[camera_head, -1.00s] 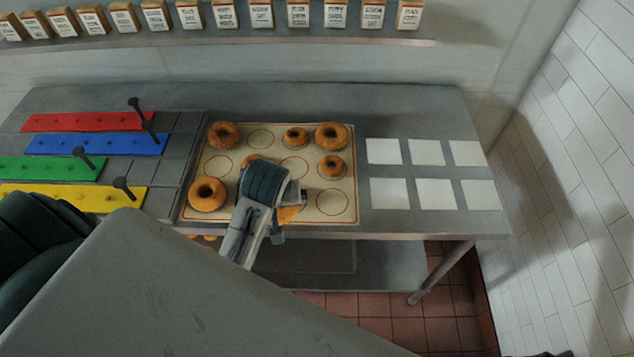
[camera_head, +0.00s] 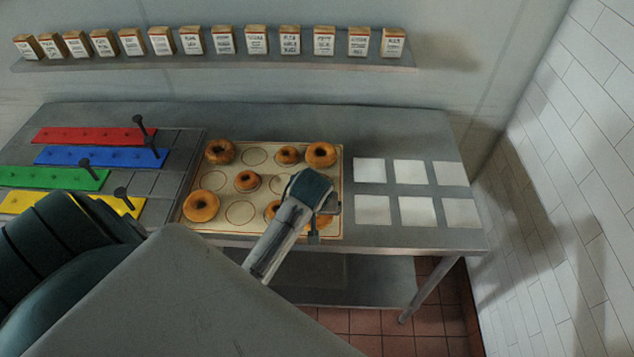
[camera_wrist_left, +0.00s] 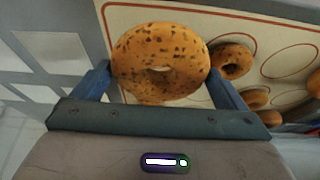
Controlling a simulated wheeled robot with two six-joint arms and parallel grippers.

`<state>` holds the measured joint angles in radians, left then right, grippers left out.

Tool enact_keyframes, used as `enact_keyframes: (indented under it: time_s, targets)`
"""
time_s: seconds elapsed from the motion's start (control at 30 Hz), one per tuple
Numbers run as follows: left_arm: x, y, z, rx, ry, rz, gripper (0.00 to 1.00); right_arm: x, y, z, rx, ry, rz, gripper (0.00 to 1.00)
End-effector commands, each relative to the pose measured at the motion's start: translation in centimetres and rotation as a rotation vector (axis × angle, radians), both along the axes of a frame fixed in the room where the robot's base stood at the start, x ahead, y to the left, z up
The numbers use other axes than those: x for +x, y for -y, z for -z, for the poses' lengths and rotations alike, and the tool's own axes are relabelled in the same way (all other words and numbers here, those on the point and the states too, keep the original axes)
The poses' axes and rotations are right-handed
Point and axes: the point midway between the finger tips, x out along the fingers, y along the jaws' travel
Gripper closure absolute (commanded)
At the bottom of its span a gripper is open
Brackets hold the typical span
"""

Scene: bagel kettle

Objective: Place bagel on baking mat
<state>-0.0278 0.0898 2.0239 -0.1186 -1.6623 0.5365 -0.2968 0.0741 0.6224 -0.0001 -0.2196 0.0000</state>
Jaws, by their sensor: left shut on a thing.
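My left gripper (camera_head: 318,218) is shut on a speckled brown bagel (camera_wrist_left: 160,62), which sits between its two blue fingers in the left wrist view. In the head view a bit of this bagel (camera_head: 323,222) shows beside the gripper, over the mat's near right corner. I cannot tell whether it touches the mat. The beige baking mat (camera_head: 216,226) has red circles and lies on the steel table. Several other bagels rest on it, one at the near left (camera_head: 202,206) and one just left of my gripper (camera_head: 272,211), partly hidden. My right gripper is out of view.
White square sheets (camera_head: 411,173) lie to the right of the mat. Coloured strips (camera_head: 95,135) with dark upright pegs lie on the left. A shelf (camera_head: 220,62) of labelled boxes runs along the back wall. The table's near edge is close to my gripper.

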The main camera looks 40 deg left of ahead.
Motion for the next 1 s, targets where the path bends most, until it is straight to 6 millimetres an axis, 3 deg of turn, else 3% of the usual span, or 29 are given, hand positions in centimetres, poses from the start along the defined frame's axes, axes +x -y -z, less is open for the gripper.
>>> enact_keyframes:
  time_s: [0.27, 0.5, 0.9, 0.93, 1.0]
  targets:
    - [2.8, -0.7, 0.1, 0.001, 0.001, 0.0, 0.3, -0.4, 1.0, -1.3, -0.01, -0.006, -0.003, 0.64]
    - [2.7, -0.7, 3.3, 0.0, -0.002, 0.001, 0.3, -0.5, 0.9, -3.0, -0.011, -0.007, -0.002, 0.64]
    - [2.8, -0.7, 4.1, 0.0, 0.0, 0.001, 0.3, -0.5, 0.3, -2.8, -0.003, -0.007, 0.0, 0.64]
    - [2.8, -0.7, 4.1, 0.0, 0.0, 0.0, 0.0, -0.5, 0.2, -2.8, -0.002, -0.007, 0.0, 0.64]
    - [2.8, -0.7, 4.1, 0.0, 0.0, 0.0, 0.0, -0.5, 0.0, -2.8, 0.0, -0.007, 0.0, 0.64]
